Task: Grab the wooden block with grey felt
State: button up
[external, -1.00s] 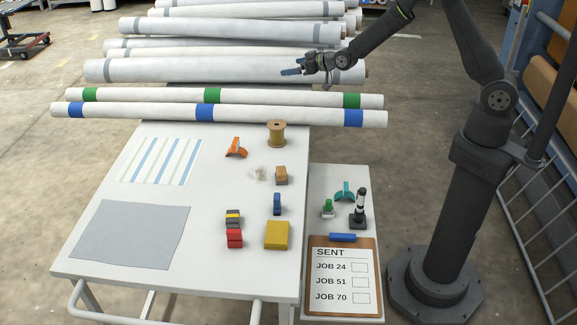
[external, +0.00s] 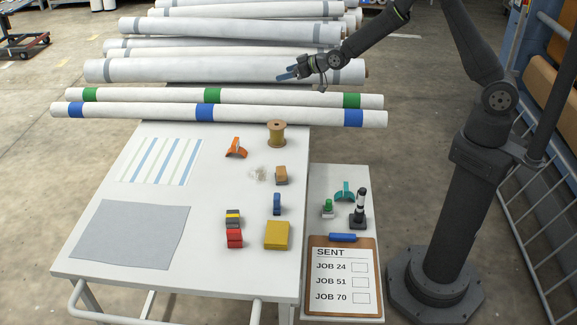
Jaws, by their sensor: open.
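The wooden block with grey felt (external: 281,175) stands on the white table, right of the middle, near the table's right edge. Its tan wood top shows, with a darker grey layer along its lower part. My gripper (external: 284,74) is open and empty, over the white rolls behind the table. It is well above and beyond the block, and apart from it.
A thread spool (external: 276,134) stands behind the block, and an orange item (external: 236,147) lies behind left. A blue item (external: 277,204) and a yellow block (external: 276,235) are in front. A clipboard (external: 343,276) lies on the side table. The table's left half holds flat sheets.

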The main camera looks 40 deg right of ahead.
jog(key=s+a+f+n+g, duration=0.1)
jog(key=s+a+n+g, duration=0.15)
jog(key=s+a, duration=0.4)
jog(key=s+a+f+n+g, duration=0.1)
jog(key=s+a+g, duration=0.25)
jog(key=a, duration=0.65)
jog(key=s+a+r+n+g+h, duration=0.1)
jog(key=s+a+n+g+h, duration=0.2)
jog(key=s+a, duration=0.35)
jog(key=g+h, duration=0.3)
send_over(281, 170)
jog(key=f, duration=0.8)
jog(key=shift+w+d+f, duration=0.15)
jog(key=shift+w+f, duration=0.05)
jog(key=shift+f, duration=0.15)
jog(key=shift+s+f, duration=0.15)
jog(key=shift+f, duration=2.5)
jog(key=c, duration=1.1)
jog(key=shift+r, duration=0.15)
